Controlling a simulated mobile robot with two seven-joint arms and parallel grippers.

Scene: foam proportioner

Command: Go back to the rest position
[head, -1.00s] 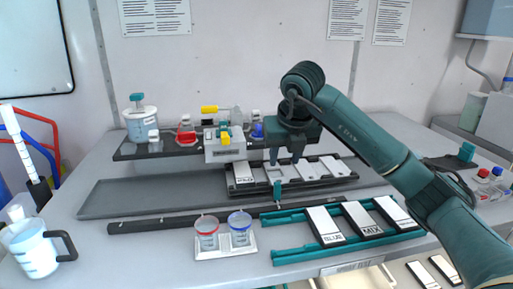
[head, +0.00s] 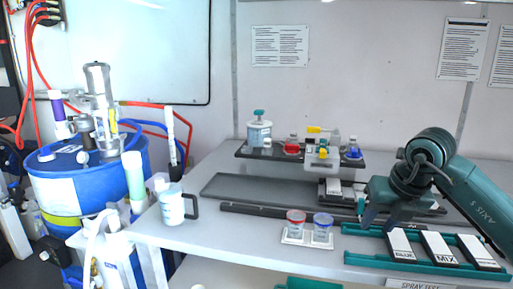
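My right gripper (head: 378,218) hangs from the teal arm at the right. It points down over the black rail, just behind the left end of the teal rack (head: 360,260). Its two fingers look apart, with nothing seen between them. The rack holds several white labelled cards, one reading MIX (head: 438,247). My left gripper is not in view.
A white holder (head: 293,238) with a red-rimmed cup (head: 296,222) and a blue-rimmed cup (head: 323,227) stands near the front edge. A measuring jug (head: 172,205) stands at the bench's left corner. A blue drum (head: 50,182) with hoses stands left.

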